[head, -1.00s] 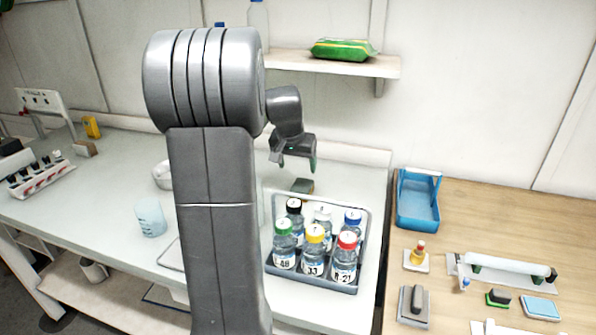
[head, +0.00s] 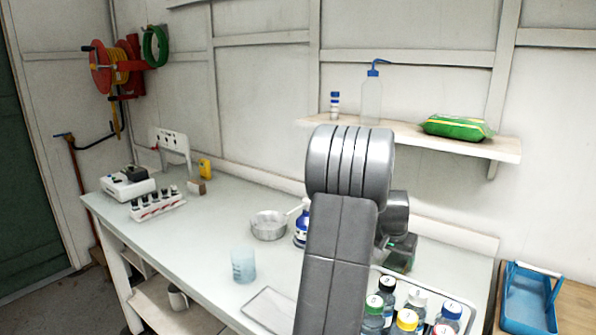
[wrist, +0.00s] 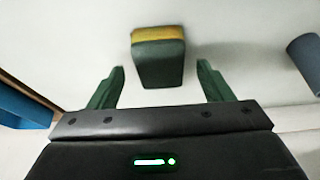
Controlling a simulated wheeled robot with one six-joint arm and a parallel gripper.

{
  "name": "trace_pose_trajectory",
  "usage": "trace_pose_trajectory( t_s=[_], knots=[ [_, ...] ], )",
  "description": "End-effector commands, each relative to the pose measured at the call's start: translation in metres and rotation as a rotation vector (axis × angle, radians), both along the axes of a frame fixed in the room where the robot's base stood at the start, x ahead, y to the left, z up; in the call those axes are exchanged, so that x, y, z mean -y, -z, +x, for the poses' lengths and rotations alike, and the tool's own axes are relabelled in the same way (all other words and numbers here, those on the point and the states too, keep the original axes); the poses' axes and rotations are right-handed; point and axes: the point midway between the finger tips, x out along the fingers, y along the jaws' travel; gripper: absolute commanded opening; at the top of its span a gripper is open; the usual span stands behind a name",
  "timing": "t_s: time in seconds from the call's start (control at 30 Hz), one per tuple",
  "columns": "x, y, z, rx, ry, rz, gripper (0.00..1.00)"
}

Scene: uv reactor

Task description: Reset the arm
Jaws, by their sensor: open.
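My grey arm rises through the middle of the head view, with its end bent down behind it. My gripper (head: 400,256) shows small and partly hidden there, above the white bench (head: 205,240) and behind the bottle tray. In the wrist view my gripper (wrist: 160,86) has its two dark green fingers wide apart, with nothing touching them. A dark green block with a yellow top (wrist: 158,55) shows beyond and between the fingertips, apart from both. I cannot make out that block in the head view.
A grey tray (head: 468,296) of several capped bottles stands close to my arm. A beaker (head: 243,266), a metal bowl (head: 268,225) and a blue-labelled bottle (head: 301,228) stand left of it. A blue bin (head: 530,300) is at right. A shelf (head: 450,143) hangs behind.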

Motion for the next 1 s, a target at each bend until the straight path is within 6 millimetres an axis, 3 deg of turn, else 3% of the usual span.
trace_pose_trajectory(
  t_s=[0.17,0.3,0.5,0.87,1.0],
  knots=[
    [0.007,0.032,0.008,-0.002,0.000,0.000,0.73],
    [0.007,0.012,0.009,0.005,0.001,-0.002,0.73],
    [0.007,0.000,0.009,0.002,0.000,-0.001,0.73],
    [0.007,-0.001,0.009,0.000,0.000,0.000,0.73],
    [0.007,0.007,0.008,-0.002,0.000,0.000,0.73]
  ],
)
